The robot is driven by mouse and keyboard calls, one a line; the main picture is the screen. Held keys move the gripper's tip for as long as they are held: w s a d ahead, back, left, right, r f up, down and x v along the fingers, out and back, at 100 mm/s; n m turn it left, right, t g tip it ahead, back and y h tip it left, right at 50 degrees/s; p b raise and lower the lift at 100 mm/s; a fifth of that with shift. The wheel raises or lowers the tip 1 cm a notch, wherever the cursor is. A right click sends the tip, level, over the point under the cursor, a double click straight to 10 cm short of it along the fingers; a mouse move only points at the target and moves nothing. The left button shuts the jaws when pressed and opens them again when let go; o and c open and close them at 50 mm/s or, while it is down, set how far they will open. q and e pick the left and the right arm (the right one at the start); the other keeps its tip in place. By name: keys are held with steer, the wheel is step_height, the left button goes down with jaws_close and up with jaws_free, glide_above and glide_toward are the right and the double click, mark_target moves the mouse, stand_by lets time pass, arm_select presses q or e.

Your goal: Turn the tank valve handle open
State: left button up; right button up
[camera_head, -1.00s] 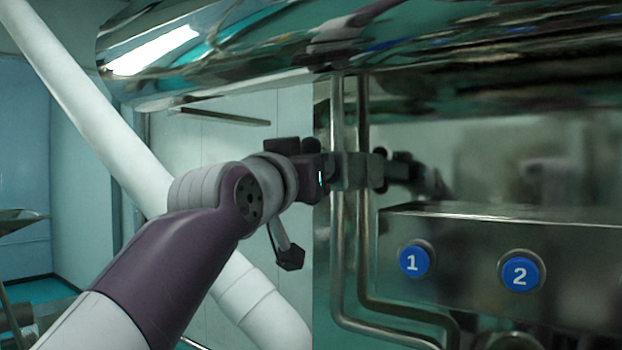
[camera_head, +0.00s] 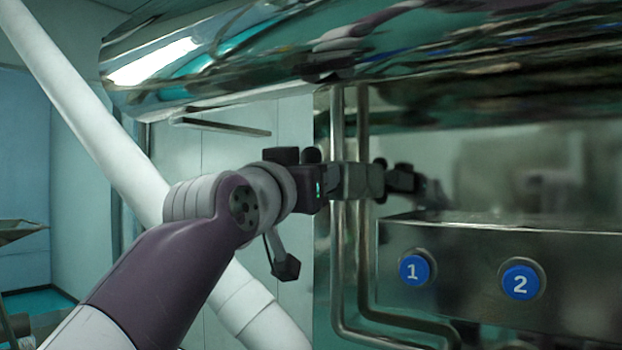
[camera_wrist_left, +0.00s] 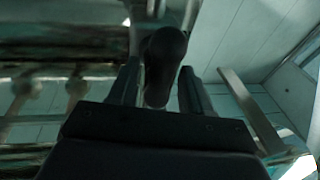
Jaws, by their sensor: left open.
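A dark, rounded handle (camera_wrist_left: 165,62) stands upright between the two fingers of my left gripper (camera_wrist_left: 158,88) in the left wrist view. I take it for the tank valve handle. The fingers are apart, one on each side of it, and I cannot tell whether either touches it. In the head view my left gripper (camera_head: 358,180) reaches in front of the steel pipes, below the shiny tank (camera_head: 450,75). A dark shape sits just beyond its fingertips; I cannot tell whether it is the handle or a reflection. My right gripper is not in view.
A steel control box (camera_head: 460,260) with blue buttons 1 (camera_head: 414,270) and 2 (camera_head: 521,282) stands right of the gripper. Vertical steel pipes (camera_head: 338,260) run close beside it. A thick white slanted tube (camera_head: 90,125) passes behind my arm. A metal bar (camera_head: 222,126) is at the upper left.

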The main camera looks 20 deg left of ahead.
arm_select(q)
steer(key=b+v, duration=0.6)
steer(key=v, duration=0.6)
steer(key=shift+s+f, duration=0.1)
steer(key=shift+s, duration=0.15)
